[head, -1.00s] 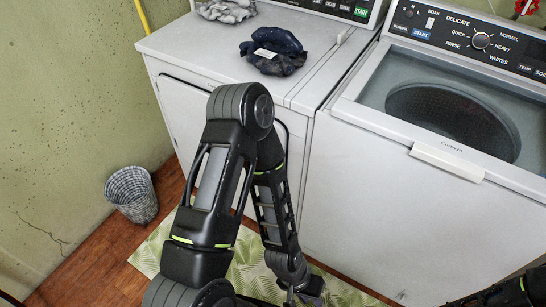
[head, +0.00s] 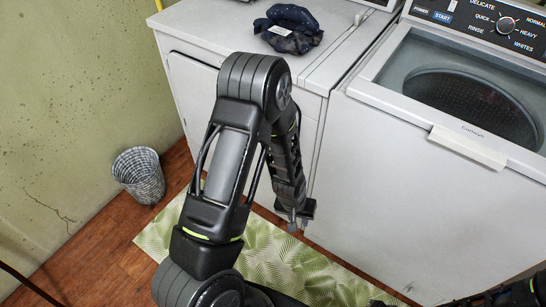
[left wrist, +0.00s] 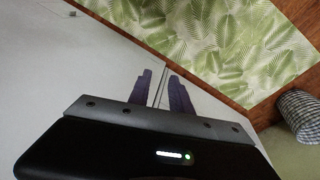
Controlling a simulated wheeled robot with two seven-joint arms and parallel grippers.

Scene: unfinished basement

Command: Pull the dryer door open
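The dryer (head: 322,75) is the white machine on the left in the head view, with dark clothes on its top. Its front door (head: 190,95) looks closed, and my left arm hides much of it. My left gripper (head: 298,220) hangs low in front of the machine fronts, near the dryer's right side. In the left wrist view its two dark fingers (left wrist: 160,82) are apart with nothing between them. They are close to a white front with a thin seam; I cannot tell whether they touch it.
A white washer (head: 390,180) with a see-through lid stands right of the dryer. A green leaf-print mat (head: 275,262) lies on the wood floor before them. A woven basket (head: 140,175) stands by the green wall. Dark clothes (head: 290,28) lie on the dryer.

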